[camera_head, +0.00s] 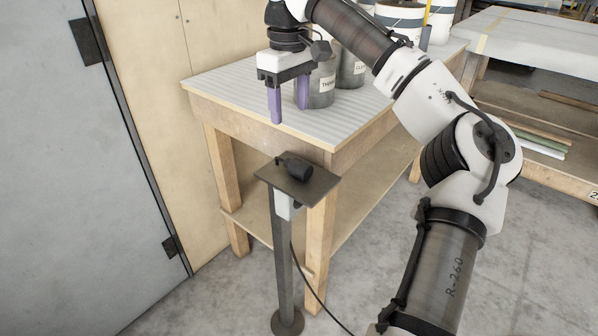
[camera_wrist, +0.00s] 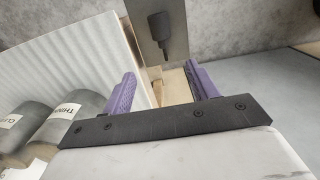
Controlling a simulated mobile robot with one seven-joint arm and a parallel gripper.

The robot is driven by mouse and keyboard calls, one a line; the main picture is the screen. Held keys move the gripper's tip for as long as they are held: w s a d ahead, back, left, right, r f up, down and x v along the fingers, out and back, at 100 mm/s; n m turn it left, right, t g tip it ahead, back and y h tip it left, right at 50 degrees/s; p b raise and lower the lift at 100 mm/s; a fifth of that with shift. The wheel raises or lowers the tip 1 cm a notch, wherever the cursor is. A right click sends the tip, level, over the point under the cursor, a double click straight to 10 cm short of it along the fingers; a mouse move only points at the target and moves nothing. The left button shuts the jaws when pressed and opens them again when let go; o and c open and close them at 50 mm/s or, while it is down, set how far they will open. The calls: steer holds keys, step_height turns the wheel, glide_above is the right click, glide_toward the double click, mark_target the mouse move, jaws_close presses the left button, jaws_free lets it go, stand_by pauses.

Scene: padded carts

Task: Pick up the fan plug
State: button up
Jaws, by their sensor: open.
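The fan plug (camera_head: 297,167) is a dark, stubby plug lying on a small dark plate (camera_head: 318,184) on top of a metal post. In the wrist view the plug (camera_wrist: 160,27) shows at the top, roughly ahead of the space between the fingers. My gripper (camera_head: 289,110) has two purple fingers pointing down, spread apart with nothing between them. It is above and slightly behind the plug in the head view, apart from it. In the wrist view my gripper (camera_wrist: 163,85) also shows open and empty.
A wooden workbench (camera_head: 220,88) with a ribbed light top stands behind the post. Labelled grey cans (camera_head: 321,88) stand on it close to my gripper. A grey door (camera_head: 70,170) is at the left. A black cable (camera_head: 309,286) runs from the post to the floor.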

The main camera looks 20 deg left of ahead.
steer(key=b, duration=0.1)
glide_above(292, 161)
steer(key=w, duration=0.2)
steer(key=f, duration=0.4)
steer(key=a+f, duration=0.1)
steer(key=f, duration=0.2)
steer(key=shift+s+f, duration=0.1)
steer(key=shift+s, duration=0.1)
steer(key=f, duration=0.3)
steer(key=s+d+f+b, duration=0.1)
steer(key=shift+f, duration=0.4)
steer(key=shift+a+f, duration=0.1)
steer(key=shift+f, duration=0.2)
steer(key=c, duration=1.2)
steer(key=shift+o, duration=0.2)
